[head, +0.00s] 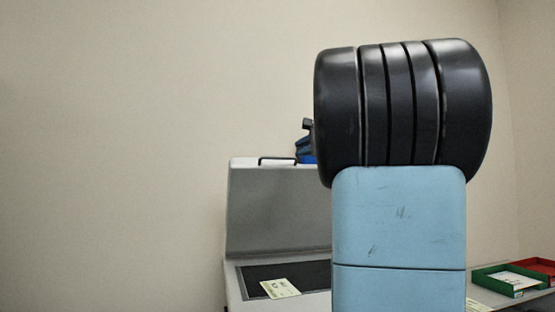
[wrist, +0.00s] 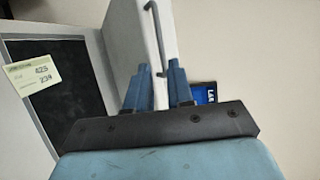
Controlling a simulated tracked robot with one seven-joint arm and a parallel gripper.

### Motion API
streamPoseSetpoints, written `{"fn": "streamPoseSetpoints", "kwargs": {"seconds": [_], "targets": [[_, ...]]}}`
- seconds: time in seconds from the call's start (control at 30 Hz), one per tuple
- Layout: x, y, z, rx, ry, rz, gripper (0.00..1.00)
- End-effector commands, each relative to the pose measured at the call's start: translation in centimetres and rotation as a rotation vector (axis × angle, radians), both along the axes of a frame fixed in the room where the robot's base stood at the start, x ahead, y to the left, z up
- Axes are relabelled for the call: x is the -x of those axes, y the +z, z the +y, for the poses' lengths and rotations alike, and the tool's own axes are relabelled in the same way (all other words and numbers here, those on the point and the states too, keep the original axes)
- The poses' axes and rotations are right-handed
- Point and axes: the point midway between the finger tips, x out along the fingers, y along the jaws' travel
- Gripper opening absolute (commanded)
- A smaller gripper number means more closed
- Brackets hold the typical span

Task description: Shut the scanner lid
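The scanner lid (head: 275,208) stands raised, nearly upright, at the back of the scanner (head: 233,285) in the head view. A thin dark bar handle (head: 277,159) is on its top edge. In the wrist view the lid is a pale slab (wrist: 134,42), and the handle (wrist: 157,38) runs along its edge. My gripper (wrist: 158,72) has its two blue fingers apart, with the handle's near end showing in line with the gap. I cannot tell whether they touch it. In the head view my arm hides most of the gripper and the lid's right part.
A printed card (head: 280,288) lies on the dark scanner bed (head: 250,277); it also shows in the wrist view (wrist: 33,72). A blue lettered item (wrist: 205,92) is partly hidden behind the gripper. Green (head: 506,281) and red (head: 537,268) trays stand at the right.

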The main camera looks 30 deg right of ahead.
Motion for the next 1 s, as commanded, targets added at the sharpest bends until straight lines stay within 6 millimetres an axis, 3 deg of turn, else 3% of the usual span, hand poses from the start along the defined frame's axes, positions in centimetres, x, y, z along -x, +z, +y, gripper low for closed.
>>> {"fn": "streamPoseSetpoints", "kwargs": {"seconds": [0.4, 0.6, 1.0], "targets": [[-7.2, -1.6, 0.9, -0.001, 0.002, 0.003, 0.22], [-9.8, -2.1, 1.2, 0.0, 0.001, 0.003, 0.22], [-11.0, -2.3, 1.4, 0.001, 0.0, 0.001, 0.22]]}}
